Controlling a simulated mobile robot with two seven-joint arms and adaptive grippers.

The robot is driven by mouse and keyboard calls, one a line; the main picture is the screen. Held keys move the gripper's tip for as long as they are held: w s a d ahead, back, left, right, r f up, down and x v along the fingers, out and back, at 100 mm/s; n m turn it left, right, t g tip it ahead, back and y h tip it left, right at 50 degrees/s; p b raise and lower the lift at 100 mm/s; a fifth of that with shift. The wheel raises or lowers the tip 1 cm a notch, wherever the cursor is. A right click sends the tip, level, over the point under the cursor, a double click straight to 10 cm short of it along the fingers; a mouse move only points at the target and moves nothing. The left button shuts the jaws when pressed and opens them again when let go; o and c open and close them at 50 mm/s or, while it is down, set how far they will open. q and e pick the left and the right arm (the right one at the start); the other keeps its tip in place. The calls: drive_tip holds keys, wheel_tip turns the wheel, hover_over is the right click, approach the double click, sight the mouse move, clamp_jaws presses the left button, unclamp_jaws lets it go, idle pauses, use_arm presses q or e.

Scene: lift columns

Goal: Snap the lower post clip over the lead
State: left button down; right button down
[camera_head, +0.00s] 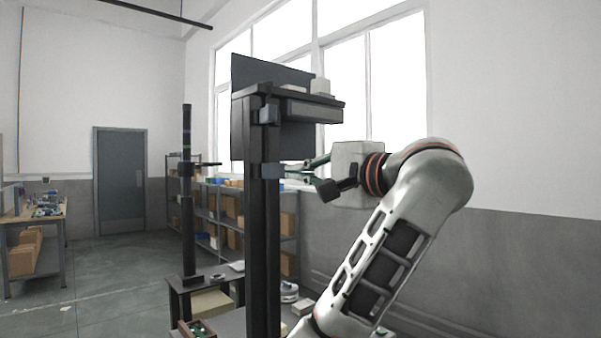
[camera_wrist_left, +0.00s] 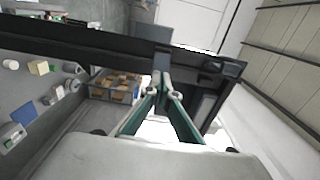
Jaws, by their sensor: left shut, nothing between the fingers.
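The dark upright post (camera_head: 264,225) stands in the middle of the head view. The lower post clip (camera_head: 267,170), a small blue-grey block, is on it, with the upper clip (camera_head: 269,112) above. My left gripper (camera_head: 308,164) is shut and empty, just right of the lower clip, its green fingers pointing at the post. In the left wrist view the fingertips (camera_wrist_left: 162,80) meet at the lower clip (camera_wrist_left: 162,60); I cannot tell whether they touch it. I cannot make out the lead or whether the clip is closed. My right gripper is not in view.
A dark panel and a shelf (camera_head: 310,104) with a light block (camera_head: 320,86) sit at the post's top. A second dark post (camera_head: 187,200) stands behind left. Shelving with boxes (camera_head: 232,208) is along the wall. A workbench (camera_head: 40,215) is far left, with open floor between.

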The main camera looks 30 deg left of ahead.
sight(283, 171)
use_arm(q)
drive_tip(key=shift+w+a, duration=0.2)
drive_tip(key=shift+a, duration=0.4)
drive_tip(key=shift+w+a, duration=0.25)
drive_tip(key=shift+a, duration=0.45)
drive_tip(key=shift+w+a, duration=0.2)
drive_tip(key=shift+a, duration=0.1)
drive_tip(key=shift+w+a, duration=0.25)
drive_tip(key=shift+a, duration=0.45)
drive_tip(key=v, duration=0.7)
idle(0.7)
